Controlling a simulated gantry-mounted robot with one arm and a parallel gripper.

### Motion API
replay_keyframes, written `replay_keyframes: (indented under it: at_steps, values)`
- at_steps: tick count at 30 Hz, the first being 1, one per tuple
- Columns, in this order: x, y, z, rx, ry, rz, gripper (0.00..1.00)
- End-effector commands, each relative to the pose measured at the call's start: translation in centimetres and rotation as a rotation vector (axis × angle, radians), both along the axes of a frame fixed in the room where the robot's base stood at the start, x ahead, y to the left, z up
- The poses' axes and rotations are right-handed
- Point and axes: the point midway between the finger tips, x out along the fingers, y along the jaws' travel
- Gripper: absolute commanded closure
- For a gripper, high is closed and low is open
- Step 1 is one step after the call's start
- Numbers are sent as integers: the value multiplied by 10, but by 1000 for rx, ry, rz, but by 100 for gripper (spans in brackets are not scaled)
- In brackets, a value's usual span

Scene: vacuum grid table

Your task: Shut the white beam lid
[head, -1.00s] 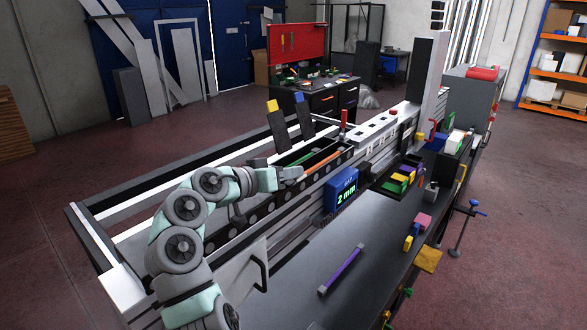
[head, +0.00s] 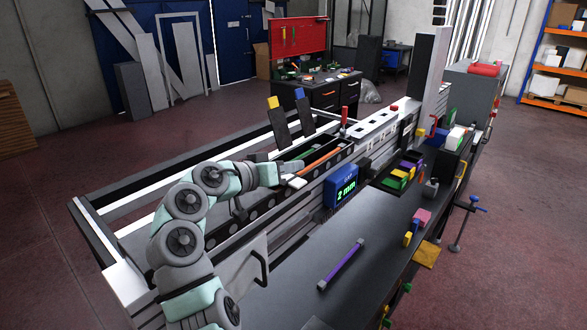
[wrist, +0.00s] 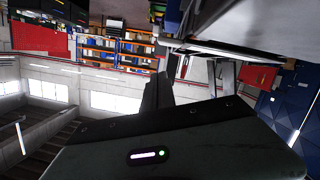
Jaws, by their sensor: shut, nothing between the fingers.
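My gripper (head: 288,168) is at the long grey and white beam (head: 372,130), just over its near side wall. Its fingers are small in the head view; it is shut and empty. A small white piece (head: 297,183) shows right beside the fingertips; it looks like the white lid's tab, but I cannot tell whether they touch. The lid's panel is mostly hidden by my gripper and arm, so its angle is unclear. In the wrist view the dark gripper body (wrist: 157,95) fills the lower middle, and no lid can be made out.
Two dark lids stand raised behind the beam, one with a yellow tab (head: 273,102), one with a blue tab (head: 299,93). A blue display (head: 341,187) reads 2 mm. A purple bar (head: 342,264) lies on the mostly clear dark table (head: 390,215). Coloured bins (head: 402,174) stand at right.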

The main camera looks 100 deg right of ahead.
Motion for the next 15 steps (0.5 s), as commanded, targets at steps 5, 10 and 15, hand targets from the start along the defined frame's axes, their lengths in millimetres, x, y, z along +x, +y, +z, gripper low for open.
replay_keyframes:
  at_steps: [5, 10, 15]
  values:
    - [16, 11, 27, -3, 0, 7, 100]
    - [44, 37, 36, -3, -2, 8, 100]
    - [64, 56, 43, -1, -1, 6, 100]
